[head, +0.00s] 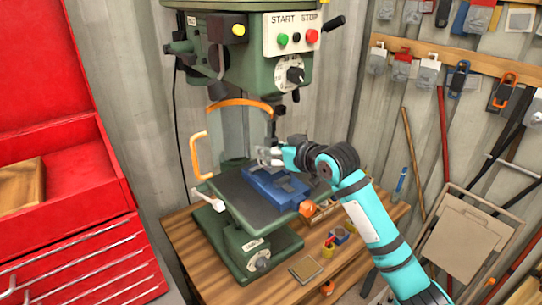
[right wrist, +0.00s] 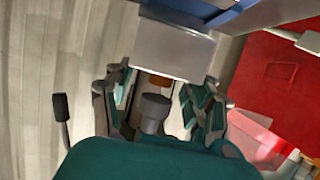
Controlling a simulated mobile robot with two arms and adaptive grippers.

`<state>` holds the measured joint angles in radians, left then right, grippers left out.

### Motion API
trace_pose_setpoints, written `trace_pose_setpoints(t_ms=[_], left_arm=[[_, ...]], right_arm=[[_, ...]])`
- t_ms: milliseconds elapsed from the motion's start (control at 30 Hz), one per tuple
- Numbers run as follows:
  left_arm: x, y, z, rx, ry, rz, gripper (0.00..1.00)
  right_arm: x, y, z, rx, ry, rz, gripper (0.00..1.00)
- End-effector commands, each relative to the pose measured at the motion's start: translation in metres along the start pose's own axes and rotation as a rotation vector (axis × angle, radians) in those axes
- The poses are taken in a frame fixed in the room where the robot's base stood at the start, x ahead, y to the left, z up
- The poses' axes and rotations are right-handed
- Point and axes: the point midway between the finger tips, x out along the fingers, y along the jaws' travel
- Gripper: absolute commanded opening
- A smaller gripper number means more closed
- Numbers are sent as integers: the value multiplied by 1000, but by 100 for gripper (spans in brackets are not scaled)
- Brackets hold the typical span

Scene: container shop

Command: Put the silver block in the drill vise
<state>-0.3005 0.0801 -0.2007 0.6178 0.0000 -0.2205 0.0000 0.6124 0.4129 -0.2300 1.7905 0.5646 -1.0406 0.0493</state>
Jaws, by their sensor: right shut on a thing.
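The silver block (right wrist: 172,50) is held at the fingertips of my right gripper (right wrist: 162,82), as the right wrist view shows. In the head view my right gripper (head: 272,154) is just above the blue drill vise (head: 259,189), under the drill chuck. The block is too small and too hidden to make out clearly there. The vise sits on the drill press table, and its blue body also shows at the top edge of the right wrist view (right wrist: 262,14), close to the block. I cannot tell whether block and vise touch. My left gripper is not in view.
The green drill press (head: 235,40) stands over the vise, with its chuck (head: 272,128) close to my gripper. An orange handle (head: 199,152) is at the left. A red tool chest (head: 60,150) stands left of the wooden bench (head: 345,255). Small containers (head: 335,238) sit in front.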

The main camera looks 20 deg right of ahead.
Motion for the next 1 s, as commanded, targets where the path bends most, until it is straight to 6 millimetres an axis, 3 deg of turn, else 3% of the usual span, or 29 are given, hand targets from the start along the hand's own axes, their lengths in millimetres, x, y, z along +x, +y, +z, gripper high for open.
trace_pose_setpoints(t_ms=[100, 300, 733, 767, 900, 1000], left_arm=[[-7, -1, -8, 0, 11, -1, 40], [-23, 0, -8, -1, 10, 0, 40], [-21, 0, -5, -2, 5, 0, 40], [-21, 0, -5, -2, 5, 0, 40], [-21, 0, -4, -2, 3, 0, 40], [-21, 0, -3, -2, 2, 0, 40]], right_arm=[[10, -5, -6, 1, 3, -3, 8], [18, -3, 24, 1, 1, 0, 8], [22, -3, 33, -1, 3, 0, 8], [22, -3, 34, -1, 0, 0, 59], [22, -3, 34, 0, 0, 0, 78], [22, -3, 34, 0, 0, 0, 79]])
